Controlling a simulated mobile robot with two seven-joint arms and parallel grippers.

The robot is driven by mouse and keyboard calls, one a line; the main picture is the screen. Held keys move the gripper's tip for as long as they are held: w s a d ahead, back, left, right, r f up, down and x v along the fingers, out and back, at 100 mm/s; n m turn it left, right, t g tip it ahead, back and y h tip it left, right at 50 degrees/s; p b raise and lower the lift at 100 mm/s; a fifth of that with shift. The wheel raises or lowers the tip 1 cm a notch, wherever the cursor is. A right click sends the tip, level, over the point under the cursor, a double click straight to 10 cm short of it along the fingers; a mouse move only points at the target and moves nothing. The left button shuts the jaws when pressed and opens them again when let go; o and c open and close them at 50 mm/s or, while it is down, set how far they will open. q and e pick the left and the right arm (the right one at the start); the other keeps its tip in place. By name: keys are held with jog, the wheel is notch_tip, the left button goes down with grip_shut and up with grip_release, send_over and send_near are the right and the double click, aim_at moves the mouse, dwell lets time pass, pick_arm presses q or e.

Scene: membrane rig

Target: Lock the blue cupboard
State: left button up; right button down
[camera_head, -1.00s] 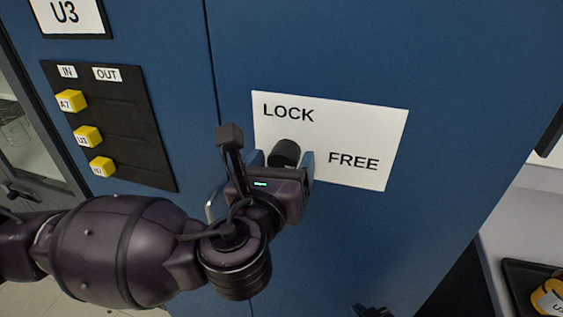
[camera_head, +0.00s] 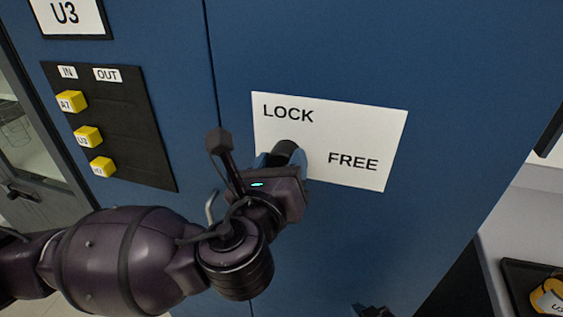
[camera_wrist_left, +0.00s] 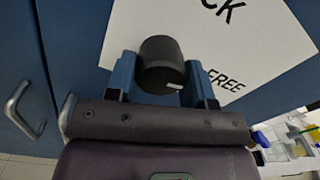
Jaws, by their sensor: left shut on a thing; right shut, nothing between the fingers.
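The blue cupboard (camera_head: 310,50) fills the middle of the head view. A white plate (camera_head: 375,130) on its door reads LOCK at upper left and FREE at lower right. A black round knob (camera_head: 288,150) sticks out of the plate; it also shows in the left wrist view (camera_wrist_left: 160,60), with a small white mark on its near edge. My left gripper (camera_head: 280,162) is shut on the knob, one blue finger on each side in the wrist view (camera_wrist_left: 164,84). The tip of my right gripper (camera_head: 373,311) just shows at the bottom edge, shut and empty, away from the cupboard's knob.
A metal handle (camera_head: 211,207) is left of my left gripper; the wrist view shows it too (camera_wrist_left: 22,105). A black panel (camera_head: 140,135) with IN and OUT labels holds yellow blocks (camera_head: 88,136). A dark tray (camera_head: 515,275) with a yellow item lies on the counter at right.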

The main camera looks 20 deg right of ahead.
pick_arm(q)
jog(key=n, duration=0.3)
jog(key=shift+n+p, duration=0.35)
jog(key=shift+n, duration=0.05)
jog(key=n+p, duration=0.1)
jog(key=n, duration=0.3)
jog(key=shift+n, duration=1.2)
jog(key=n+p, duration=0.1)
jog(key=n, duration=0.2)
jog(key=shift+d, duration=0.1)
jog(key=shift+n+p, duration=0.5)
jog(key=shift+n, duration=1)
jog(key=o, duration=0.9)
jog(key=shift+r, duration=0.1)
jog(key=shift+s, duration=0.1)
